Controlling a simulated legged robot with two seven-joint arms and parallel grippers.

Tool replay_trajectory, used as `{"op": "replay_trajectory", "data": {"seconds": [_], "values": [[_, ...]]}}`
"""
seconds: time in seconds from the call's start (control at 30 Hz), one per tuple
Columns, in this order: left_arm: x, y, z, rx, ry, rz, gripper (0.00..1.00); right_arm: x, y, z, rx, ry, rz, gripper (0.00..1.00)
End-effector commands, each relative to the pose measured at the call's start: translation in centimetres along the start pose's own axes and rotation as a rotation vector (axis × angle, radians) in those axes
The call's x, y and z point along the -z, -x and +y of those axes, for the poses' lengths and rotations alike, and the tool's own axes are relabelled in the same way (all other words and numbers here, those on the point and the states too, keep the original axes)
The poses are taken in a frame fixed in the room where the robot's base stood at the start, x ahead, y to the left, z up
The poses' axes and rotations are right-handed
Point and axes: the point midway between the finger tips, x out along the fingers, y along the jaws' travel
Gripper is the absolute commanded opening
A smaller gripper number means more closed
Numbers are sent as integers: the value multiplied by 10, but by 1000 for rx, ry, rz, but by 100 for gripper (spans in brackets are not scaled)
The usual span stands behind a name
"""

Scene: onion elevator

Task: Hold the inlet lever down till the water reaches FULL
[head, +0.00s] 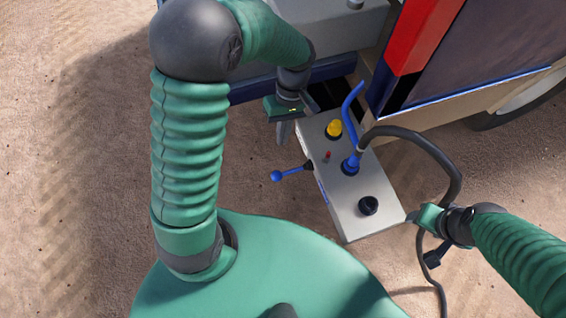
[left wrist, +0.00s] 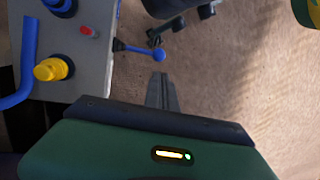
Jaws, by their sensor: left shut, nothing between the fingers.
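A grey control box (head: 350,190) stands beside the machine. A thin lever with a blue ball end (head: 277,176) sticks out of its left side; in the left wrist view the blue ball (left wrist: 159,55) is just beyond my fingertips. A bent blue handle (head: 352,105) rises from the box top. I cannot read which is the inlet lever. My left gripper (head: 284,138) is shut and empty, above and apart from the ball lever; its fingers (left wrist: 160,78) are together. My right gripper (head: 418,217) is by the box's right edge, its fingers unclear. No water level or FULL mark is legible.
The box top carries a yellow knob (head: 334,128), a small red button (head: 327,155) and a black knob (head: 368,206). A black hose (head: 450,165) loops past my right gripper. A red-edged machine panel (head: 410,40) stands behind. Bare ground lies left of the box.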

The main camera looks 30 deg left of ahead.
Motion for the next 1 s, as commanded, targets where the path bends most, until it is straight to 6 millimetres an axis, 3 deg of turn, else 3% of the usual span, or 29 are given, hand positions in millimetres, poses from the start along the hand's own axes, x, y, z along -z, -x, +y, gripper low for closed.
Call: {"op": "replay_trajectory", "data": {"seconds": [0.13,0.27,0.7,0.83,1.0], "values": [[1,-5,2,2,-2,-2,0,0,-2,0,0,0,0,57],[1,-23,2,3,-2,-3,0,-2,-7,0,0,-1,0,57],[1,-117,1,3,-3,-3,0,-7,-31,0,0,-1,0,57],[1,-134,1,2,-4,-1,0,-8,-35,0,0,0,0,57],[1,-141,1,0,-3,0,0,-8,-36,0,0,-1,0,57]]}}
